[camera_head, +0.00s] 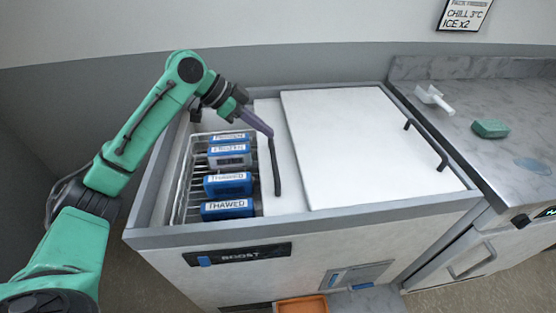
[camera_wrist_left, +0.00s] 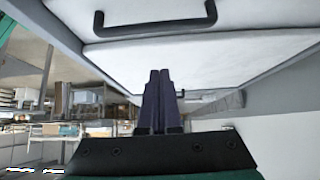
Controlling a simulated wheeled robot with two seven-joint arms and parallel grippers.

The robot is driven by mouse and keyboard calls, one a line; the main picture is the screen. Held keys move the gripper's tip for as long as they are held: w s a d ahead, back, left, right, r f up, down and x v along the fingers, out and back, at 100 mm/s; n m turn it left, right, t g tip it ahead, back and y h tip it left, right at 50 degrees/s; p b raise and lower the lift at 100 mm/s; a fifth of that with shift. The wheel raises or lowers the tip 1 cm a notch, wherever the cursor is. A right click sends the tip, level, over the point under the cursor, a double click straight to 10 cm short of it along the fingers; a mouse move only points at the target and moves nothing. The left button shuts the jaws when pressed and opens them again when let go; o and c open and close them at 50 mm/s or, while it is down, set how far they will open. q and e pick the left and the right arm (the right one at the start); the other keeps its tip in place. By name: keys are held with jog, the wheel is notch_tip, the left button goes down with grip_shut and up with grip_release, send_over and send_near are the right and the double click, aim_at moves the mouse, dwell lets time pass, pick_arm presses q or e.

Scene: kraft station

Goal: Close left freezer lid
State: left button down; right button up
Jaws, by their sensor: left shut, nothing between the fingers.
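The chest freezer (camera_head: 160,238) has its left side partly open. The left lid (camera_head: 288,180) is a white panel, mostly hidden under or behind the larger white right lid (camera_head: 370,150). A dark bar handle (camera_head: 277,168) stands near the left lid's left edge. My left gripper (camera_head: 269,132) has purple fingers, shut and empty. Its tips are at the far end of that handle; whether they touch it I cannot tell. In the left wrist view the shut fingers (camera_wrist_left: 160,75) point toward white lid surfaces, with a black handle (camera_wrist_left: 155,22) above them. My right gripper is not in view.
The open bay holds a wire basket (camera_head: 178,185) with several blue-and-white boxes (camera_head: 228,184), some labelled THAWED. A marble counter (camera_head: 490,95) with a white scoop (camera_head: 434,98) and green sponge (camera_head: 490,128) adjoins on the right.

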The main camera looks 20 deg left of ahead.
aim_at(275, 156)
pick_arm(q)
jog(key=p+x, duration=0.2)
jog(key=x, duration=0.6)
jog(key=shift+d+f, duration=0.2)
jog(key=shift+d, duration=0.25)
jog(key=a, duration=0.1)
jog(key=s+a+f+p, duration=0.1)
jog(key=a, duration=0.1)
jog(key=shift+f, duration=0.1)
jog(key=shift+s+a, duration=0.3)
jog(key=shift+w+f, duration=0.1)
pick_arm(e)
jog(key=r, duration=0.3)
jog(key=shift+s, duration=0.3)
pick_arm(q)
jog(key=shift+d, duration=0.15)
